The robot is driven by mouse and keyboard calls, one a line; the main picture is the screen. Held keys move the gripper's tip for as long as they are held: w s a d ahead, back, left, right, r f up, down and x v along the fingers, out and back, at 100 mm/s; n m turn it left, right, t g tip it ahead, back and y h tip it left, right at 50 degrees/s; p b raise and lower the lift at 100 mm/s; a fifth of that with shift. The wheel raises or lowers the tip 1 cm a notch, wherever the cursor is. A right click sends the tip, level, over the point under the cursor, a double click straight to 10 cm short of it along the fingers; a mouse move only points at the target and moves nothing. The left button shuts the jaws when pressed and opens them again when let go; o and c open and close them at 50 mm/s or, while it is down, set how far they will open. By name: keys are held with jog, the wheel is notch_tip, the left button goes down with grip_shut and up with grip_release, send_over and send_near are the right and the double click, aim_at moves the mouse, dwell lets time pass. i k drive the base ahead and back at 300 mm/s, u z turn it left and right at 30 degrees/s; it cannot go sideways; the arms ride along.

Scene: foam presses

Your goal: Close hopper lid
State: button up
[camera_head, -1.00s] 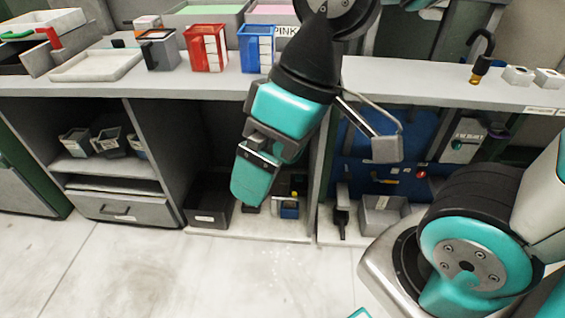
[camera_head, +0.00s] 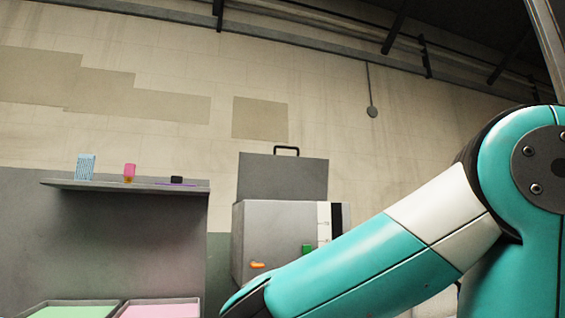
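A grey box-shaped hopper (camera_head: 268,232) stands against the wall in the middle of the view. Its flat grey lid (camera_head: 283,178) is raised, standing upright above the top of the box. A black handle (camera_head: 287,149) sits on the lid's upper edge. The lower right part of the box is hidden behind my arm. My arm's teal and white link reaches from the right toward the bottom centre, in front of the hopper. My gripper is out of the frame.
A shelf (camera_head: 110,186) at left carries a blue-striped item (camera_head: 86,167), a pink item (camera_head: 130,172) and a small dark item (camera_head: 176,180). Green (camera_head: 75,312) and pink (camera_head: 160,310) trays show at the bottom left. The wall above the lid is clear.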

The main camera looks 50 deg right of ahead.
aim_at(260, 177)
jog(key=k, duration=1.15)
jog(key=z, duration=0.55)
jog(key=i, duration=0.8)
jog(key=z, duration=0.65)
